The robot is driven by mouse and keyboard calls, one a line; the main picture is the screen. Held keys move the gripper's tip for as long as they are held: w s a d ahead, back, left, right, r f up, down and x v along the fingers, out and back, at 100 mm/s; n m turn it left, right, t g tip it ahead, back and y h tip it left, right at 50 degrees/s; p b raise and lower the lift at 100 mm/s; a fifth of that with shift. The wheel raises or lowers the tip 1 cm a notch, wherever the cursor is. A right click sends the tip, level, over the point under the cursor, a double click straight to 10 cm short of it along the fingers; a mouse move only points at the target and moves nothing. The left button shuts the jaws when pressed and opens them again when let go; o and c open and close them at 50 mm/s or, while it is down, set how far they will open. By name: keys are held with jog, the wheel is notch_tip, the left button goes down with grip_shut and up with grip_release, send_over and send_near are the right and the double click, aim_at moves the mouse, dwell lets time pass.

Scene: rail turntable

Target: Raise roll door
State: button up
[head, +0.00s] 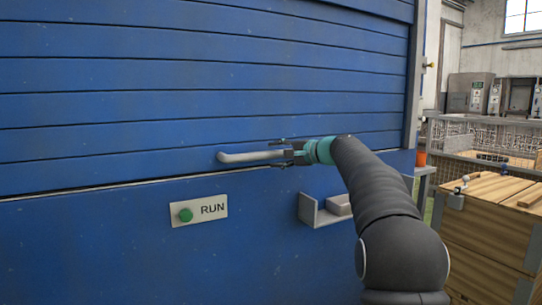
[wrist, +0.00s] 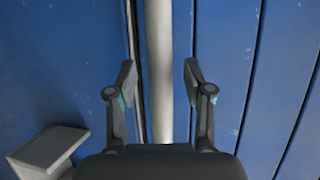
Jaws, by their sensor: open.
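The blue slatted roll door (head: 200,85) fills most of the head view, its bottom edge just above a fixed blue panel. A grey bar handle (head: 240,156) sticks out near the door's bottom edge. My gripper (head: 285,153) is at the right end of this handle. In the wrist view the handle (wrist: 159,60) runs upright between the two open fingers of my gripper (wrist: 160,80), with a gap on each side. The door slats (wrist: 225,50) lie to the right of the handle there.
A plate with a green button marked RUN (head: 199,211) is on the lower blue panel (head: 90,250). A small grey shelf (head: 325,212) juts out below my gripper; it also shows in the wrist view (wrist: 48,150).

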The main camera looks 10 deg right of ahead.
jog(key=shift+x, duration=1.2)
grip_shut()
